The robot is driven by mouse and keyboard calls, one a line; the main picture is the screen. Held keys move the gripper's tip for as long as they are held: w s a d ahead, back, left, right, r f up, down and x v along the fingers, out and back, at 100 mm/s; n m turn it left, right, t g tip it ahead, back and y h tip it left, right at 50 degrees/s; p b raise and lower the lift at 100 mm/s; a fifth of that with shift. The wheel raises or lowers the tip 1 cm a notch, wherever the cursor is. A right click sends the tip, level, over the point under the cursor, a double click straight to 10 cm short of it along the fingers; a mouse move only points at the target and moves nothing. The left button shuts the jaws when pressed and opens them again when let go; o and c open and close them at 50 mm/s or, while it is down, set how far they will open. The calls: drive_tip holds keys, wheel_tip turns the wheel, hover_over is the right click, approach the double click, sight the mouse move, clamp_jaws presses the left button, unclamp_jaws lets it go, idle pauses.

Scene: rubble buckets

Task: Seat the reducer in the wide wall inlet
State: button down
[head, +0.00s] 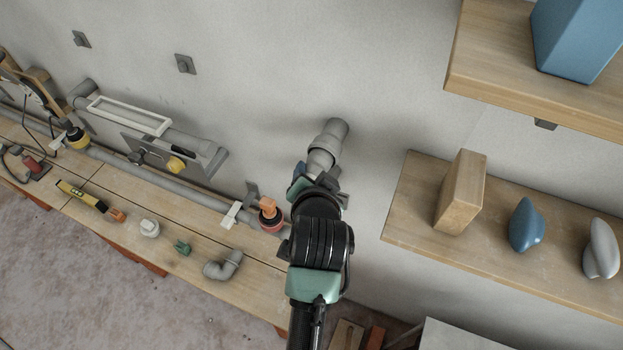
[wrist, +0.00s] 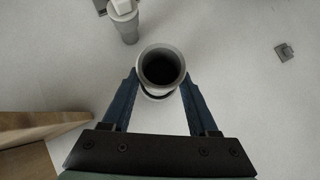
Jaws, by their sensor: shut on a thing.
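My gripper (head: 318,182) is at the wall, and its dark blue fingers (wrist: 160,88) close around a grey round reducer (wrist: 162,50). The reducer's dark open end faces the wrist camera. In the head view, a grey stepped pipe shape (head: 325,143) runs from the jaws toward the wall, with a wide collar and a stub (head: 338,127) at the wall end. I cannot tell where the reducer ends and the wall inlet begins, or whether the reducer is inside it. Another grey pipe stub (wrist: 126,24) with a white block at its end shows in the wrist view.
A low shelf (head: 400,225) with a wooden block and blue and grey shapes is on the right, another shelf (head: 460,75) above. The bench (head: 140,190) on the left holds an elbow (head: 222,266) and small parts. The wall above my gripper is clear.

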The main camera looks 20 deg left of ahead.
drive_tip(key=shift+c, duration=0.4)
unclamp_jaws()
drive_tip(key=shift+s, duration=0.1)
drive_tip(key=b+v, duration=0.3)
drive_tip(key=v, duration=1)
drive_tip(key=shift+b, duration=0.3)
drive_tip(key=shift+d+f, duration=0.1)
